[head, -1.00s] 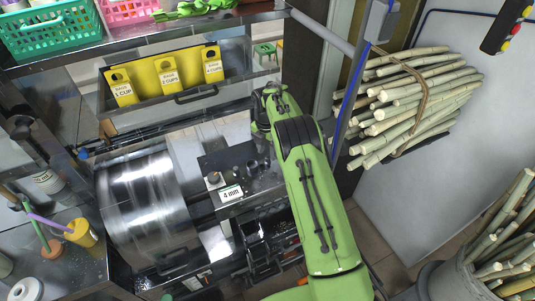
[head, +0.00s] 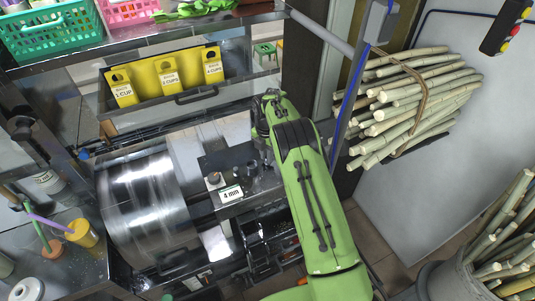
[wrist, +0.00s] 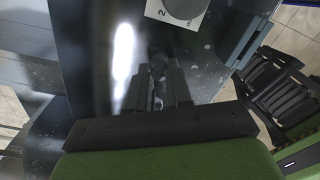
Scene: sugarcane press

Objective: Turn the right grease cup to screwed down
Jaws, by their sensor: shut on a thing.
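My gripper (wrist: 168,92) points down at the machine's metal top and is shut on a small dark round-topped piece, which I take to be the right grease cup (wrist: 158,62). Only its top shows between the fingers in the wrist view; its lower part is hidden. In the head view my gripper (head: 267,158) is at the right end of the dark block, and the arm hides much of that spot. How far the cup is screwed down cannot be told.
A dark cylinder (head: 252,167) and a light-topped knob (head: 214,179) stand left of my gripper, above a "4 mm" label (head: 231,193). A shiny roller (head: 148,200) lies farther left.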

